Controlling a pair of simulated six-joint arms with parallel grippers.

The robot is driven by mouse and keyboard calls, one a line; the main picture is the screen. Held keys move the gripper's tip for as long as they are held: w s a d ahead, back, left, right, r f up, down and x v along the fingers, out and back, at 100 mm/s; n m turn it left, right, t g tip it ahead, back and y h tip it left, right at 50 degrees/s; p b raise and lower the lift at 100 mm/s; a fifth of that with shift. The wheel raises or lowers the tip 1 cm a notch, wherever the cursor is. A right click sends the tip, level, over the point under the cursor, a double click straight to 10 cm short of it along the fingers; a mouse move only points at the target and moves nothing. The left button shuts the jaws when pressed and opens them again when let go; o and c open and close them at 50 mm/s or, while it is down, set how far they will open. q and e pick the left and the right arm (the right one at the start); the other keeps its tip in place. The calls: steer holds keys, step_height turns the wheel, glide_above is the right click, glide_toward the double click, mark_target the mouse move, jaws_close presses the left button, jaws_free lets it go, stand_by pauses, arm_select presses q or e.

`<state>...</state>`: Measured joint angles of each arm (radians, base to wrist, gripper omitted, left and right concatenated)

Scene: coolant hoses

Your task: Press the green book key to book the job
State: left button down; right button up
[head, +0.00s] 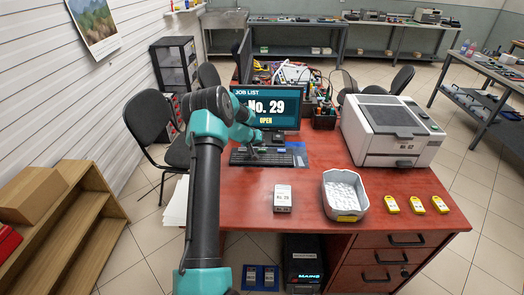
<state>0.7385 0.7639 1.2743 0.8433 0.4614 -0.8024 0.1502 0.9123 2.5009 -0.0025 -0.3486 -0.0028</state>
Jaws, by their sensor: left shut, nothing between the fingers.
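The monitor (275,92) at the back of the red desk reads "JOB LIST", "No. 29" and "OPEN". A dark keyboard (278,159) lies in front of it. My left arm reaches in from the bottom left, and my left gripper (254,152) is shut with nothing in it, over the left part of the keyboard. I cannot tell whether its tips touch a key. The green book key cannot be made out; the gripper may be hiding it. My right gripper is not in view.
On the red desk (245,208) are a white box marked "No. 29" (282,198), a grey tray (330,206) and three yellow devices (416,205). A large grey-white machine (390,131) stands at the right. The desk between keyboard and box is clear.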

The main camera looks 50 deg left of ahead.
mark_target(261, 149)
arm_select(q)
steer(key=shift+f, duration=0.6)
stand_by(0.7)
stand_by(0.4)
steer(key=shift+r, duration=0.75)
steer(key=shift+r, duration=0.1)
steer(key=shift+r, duration=2.45)
steer(key=shift+d, duration=0.1)
